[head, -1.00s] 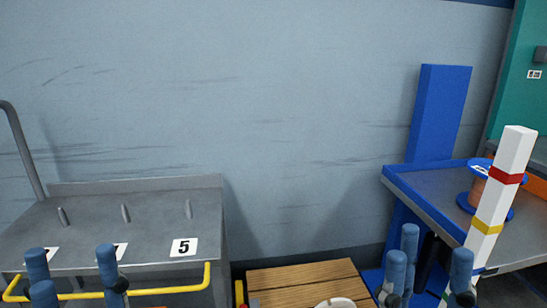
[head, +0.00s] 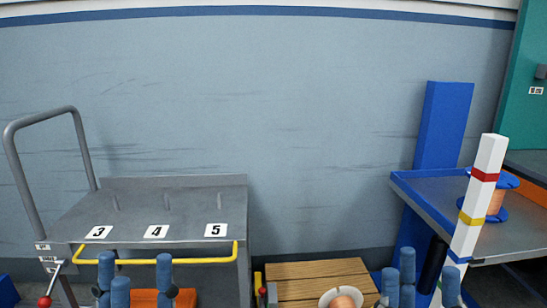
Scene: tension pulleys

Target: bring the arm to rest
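My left gripper (head: 135,278) shows at the bottom left as upright blue fingers. They stand apart with nothing seen between them, in front of the grey trolley. The palms and most of both arms are below the picture edge.
The grey trolley (head: 150,208) has labels 3, 4 and 5 and a yellow rail (head: 200,261). A spool (head: 343,297) sits at the wooden pallet (head: 300,271). The striped post (head: 485,160) stands before the blue-edged table (head: 425,206), which holds another spool (head: 497,202).

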